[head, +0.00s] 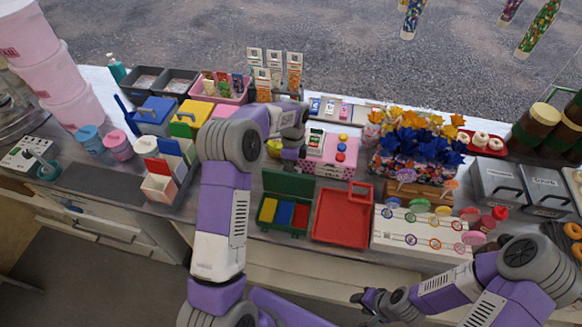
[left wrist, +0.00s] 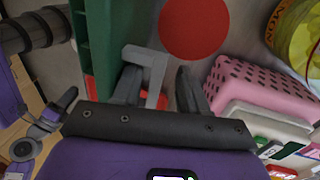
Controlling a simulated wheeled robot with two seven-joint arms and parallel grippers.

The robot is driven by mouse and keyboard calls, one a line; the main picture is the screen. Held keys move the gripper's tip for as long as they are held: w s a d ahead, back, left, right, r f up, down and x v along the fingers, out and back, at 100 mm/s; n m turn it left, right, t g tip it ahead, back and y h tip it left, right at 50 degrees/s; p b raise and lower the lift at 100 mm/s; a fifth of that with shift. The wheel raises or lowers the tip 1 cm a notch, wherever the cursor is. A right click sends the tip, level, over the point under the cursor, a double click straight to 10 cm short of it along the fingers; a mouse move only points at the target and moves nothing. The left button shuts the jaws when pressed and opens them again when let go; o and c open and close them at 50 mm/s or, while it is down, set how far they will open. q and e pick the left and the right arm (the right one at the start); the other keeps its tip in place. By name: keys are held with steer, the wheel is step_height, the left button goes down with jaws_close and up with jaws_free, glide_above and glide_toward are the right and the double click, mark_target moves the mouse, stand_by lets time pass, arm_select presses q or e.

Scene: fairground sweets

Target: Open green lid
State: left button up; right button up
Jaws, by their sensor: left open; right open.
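The green box (head: 284,229) stands on the counter, with yellow, blue and red contents showing inside. Its green lid (head: 289,183) is raised, standing up at the box's back edge; green also shows at the left of the left wrist view (left wrist: 98,45). My left gripper (left wrist: 157,82) is open just behind the lid. A grey handle (left wrist: 156,62) shows between its fingers; I cannot tell whether they touch it. In the head view my own arm partly hides this gripper. My right gripper (head: 362,298) is open and empty, low in front of the counter.
A red tray (head: 342,216) lies right of the box. A white rack (head: 420,228) with lollipops stands further right.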

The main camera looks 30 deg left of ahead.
arm_select(q)
steer(key=shift+d+r, duration=0.1)
steer(key=s+p+v, duration=0.2)
steer(key=p+v, duration=0.8)
steer(key=v, duration=0.2)
steer(key=shift+d+r, duration=0.3)
steer(key=shift+r, duration=0.4)
steer(key=shift+s, duration=0.1)
